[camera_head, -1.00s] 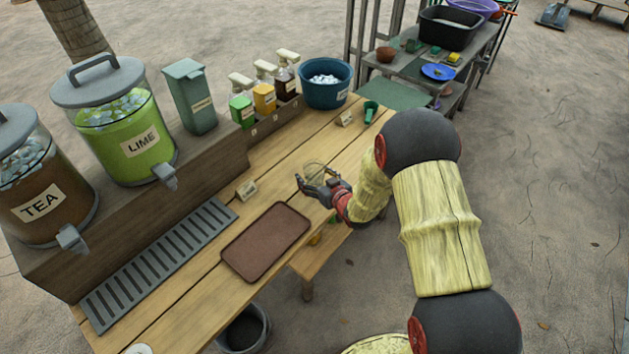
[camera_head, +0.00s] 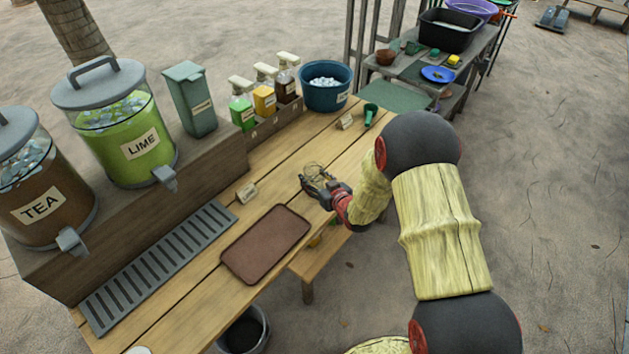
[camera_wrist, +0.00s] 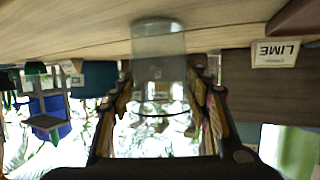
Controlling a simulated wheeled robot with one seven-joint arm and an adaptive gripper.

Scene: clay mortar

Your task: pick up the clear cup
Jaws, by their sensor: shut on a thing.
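The clear cup (camera_wrist: 158,65) is a see-through glass that stands between my fingers in the wrist view, where the picture is upside down. In the head view the cup (camera_head: 313,168) is small, and only its rim and outline show above my gripper. My gripper (camera_head: 318,185) is at the table's right part, closed around the cup. In the wrist view the fingers of my gripper (camera_wrist: 165,98) lie on both sides of the cup. The cup's base appears at or very near the table top; I cannot tell if they touch.
A brown tray (camera_head: 265,243) lies in front of a small card (camera_head: 247,193). The lime dispenser (camera_head: 130,135), tea dispenser (camera_head: 40,185) and metal grate (camera_head: 155,268) are at the left. A teal ice bucket (camera_head: 326,92) and green scoop (camera_head: 370,113) are farther back.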

